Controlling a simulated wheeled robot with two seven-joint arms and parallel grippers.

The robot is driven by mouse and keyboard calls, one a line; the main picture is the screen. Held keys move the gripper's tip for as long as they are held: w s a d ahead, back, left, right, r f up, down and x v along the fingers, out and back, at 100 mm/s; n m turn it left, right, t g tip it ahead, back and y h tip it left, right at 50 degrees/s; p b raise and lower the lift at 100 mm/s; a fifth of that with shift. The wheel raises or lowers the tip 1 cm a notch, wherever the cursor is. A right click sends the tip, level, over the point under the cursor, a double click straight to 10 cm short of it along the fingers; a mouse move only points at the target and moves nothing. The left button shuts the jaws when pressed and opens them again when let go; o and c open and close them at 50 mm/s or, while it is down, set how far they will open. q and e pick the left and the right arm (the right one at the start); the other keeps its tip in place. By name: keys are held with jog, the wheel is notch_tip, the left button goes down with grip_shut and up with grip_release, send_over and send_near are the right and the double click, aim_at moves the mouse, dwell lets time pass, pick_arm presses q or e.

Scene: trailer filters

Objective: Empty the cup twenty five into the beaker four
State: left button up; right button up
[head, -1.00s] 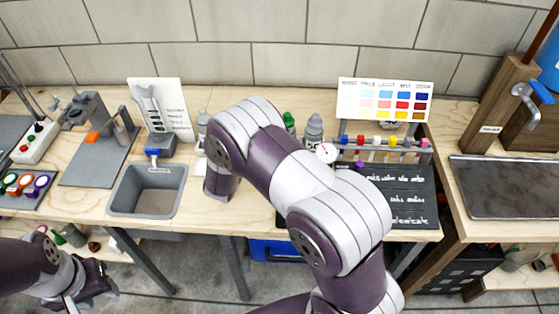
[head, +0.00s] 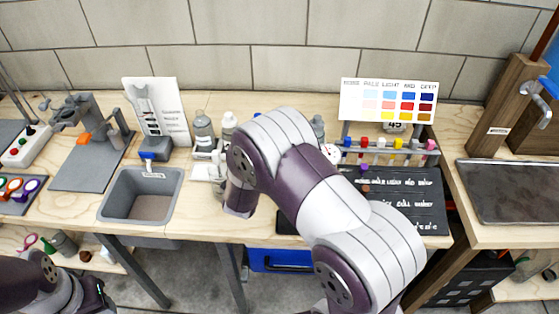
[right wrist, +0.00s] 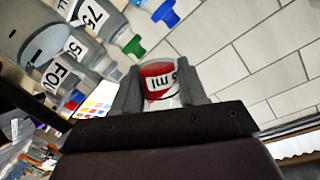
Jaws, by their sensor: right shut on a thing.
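My right gripper (right wrist: 160,88) is shut on a small cup (right wrist: 160,78) in the right wrist view. The cup has a red band and a white label ending in "ml"; its number is partly cut off. Just left of it is a label starting "FOU" (right wrist: 60,76) beside a large grey round shape (right wrist: 38,40); I cannot tell clearly if this is beaker four. In the head view the right gripper and the cup are hidden behind my right arm. My left gripper (head: 95,298) is at the lower left, too cut off to read.
Labels "50" and "75" and green, blue and red caps crowd the left of the wrist view. On the bench are grey bottles (head: 203,132), a sink (head: 142,196), a rack of coloured tubes (head: 390,146), a colour chart (head: 388,100) and a black board (head: 400,205).

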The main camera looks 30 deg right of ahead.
jog(key=shift+s+d+r, duration=0.1)
jog(key=shift+s+r, duration=0.05)
jog(key=shift+s, duration=0.1)
jog(key=shift+d+m, duration=0.1)
jog(key=shift+m, duration=0.3)
jog(key=shift+s+r+b, duration=0.1)
jog(key=shift+b, duration=0.3)
jog(key=shift+m, duration=0.3)
jog(key=shift+d+r+m+b, duration=0.1)
jog(key=shift+r+m+b, duration=0.05)
jog(key=shift+m+b, duration=0.25)
jog(key=shift+f+m+t+b, duration=0.5)
jog(key=shift+m+b, duration=0.3)
jog(key=shift+b, duration=0.25)
jog(key=shift+r+m+b, duration=0.35)
jog(key=shift+m+b, duration=0.05)
jog(key=shift+m, duration=0.4)
dwell(1.1)
jog(key=shift+f+m+b, duration=0.45)
jog(key=shift+m+b, duration=0.35)
jog(key=shift+b, duration=0.25)
dwell(1.0)
jog(key=shift+s+r+m+b, duration=0.1)
jog(key=shift+s+m+b, duration=0.05)
jog(key=shift+m+b, duration=0.45)
dwell(0.7)
